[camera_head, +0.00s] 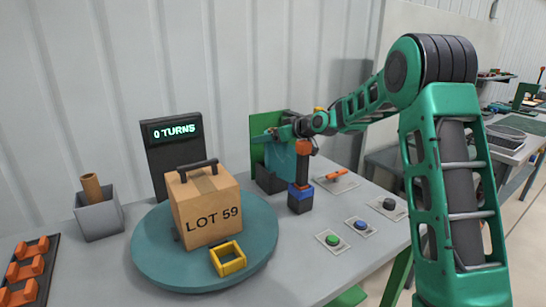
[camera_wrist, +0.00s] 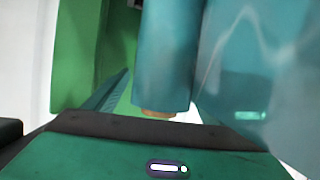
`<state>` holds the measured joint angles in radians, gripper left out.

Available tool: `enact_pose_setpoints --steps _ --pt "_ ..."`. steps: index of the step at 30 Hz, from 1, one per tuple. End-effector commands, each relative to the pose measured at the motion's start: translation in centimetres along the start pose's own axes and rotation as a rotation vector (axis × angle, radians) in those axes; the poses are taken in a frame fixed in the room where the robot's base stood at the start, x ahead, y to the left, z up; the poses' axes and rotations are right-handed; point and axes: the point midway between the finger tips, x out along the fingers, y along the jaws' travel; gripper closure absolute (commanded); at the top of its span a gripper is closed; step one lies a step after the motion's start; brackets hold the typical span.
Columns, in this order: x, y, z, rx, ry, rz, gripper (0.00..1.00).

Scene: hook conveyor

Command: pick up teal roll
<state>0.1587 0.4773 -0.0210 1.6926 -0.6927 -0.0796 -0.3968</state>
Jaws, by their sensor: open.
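The teal roll (camera_wrist: 167,55) stands upright in the wrist view, with a brown core end showing at its bottom. A teal sheet (camera_wrist: 255,70) hangs just to its right. In the head view, the teal material (camera_head: 281,160) shows in front of the green panel at the back of the table. My gripper (camera_head: 268,136) is at its upper part. The jaws are open. In the wrist view, one finger shows left of the roll, apart from it; the other is mostly hidden by the sheet.
A green panel (camera_wrist: 76,55) stands close on the left. An orange-topped post on a blue and dark base (camera_head: 301,195) stands near my wrist. A box marked LOT 59 (camera_head: 205,205) and a yellow frame (camera_head: 228,259) sit on a round teal turntable (camera_head: 160,272).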

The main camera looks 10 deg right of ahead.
Motion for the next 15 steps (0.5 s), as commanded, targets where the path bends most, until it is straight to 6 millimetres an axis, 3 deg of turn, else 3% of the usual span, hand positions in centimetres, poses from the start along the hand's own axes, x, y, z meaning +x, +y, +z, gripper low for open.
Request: enact_pose_setpoints --steps 3,9,15 --pt "1.03 -0.06 -0.03 -0.001 0.000 0.000 0.24" --pt "1.06 -0.02 -0.04 -0.001 0.000 0.001 0.24" --pt "1.03 -0.01 -0.03 0.000 0.000 0.001 0.72"
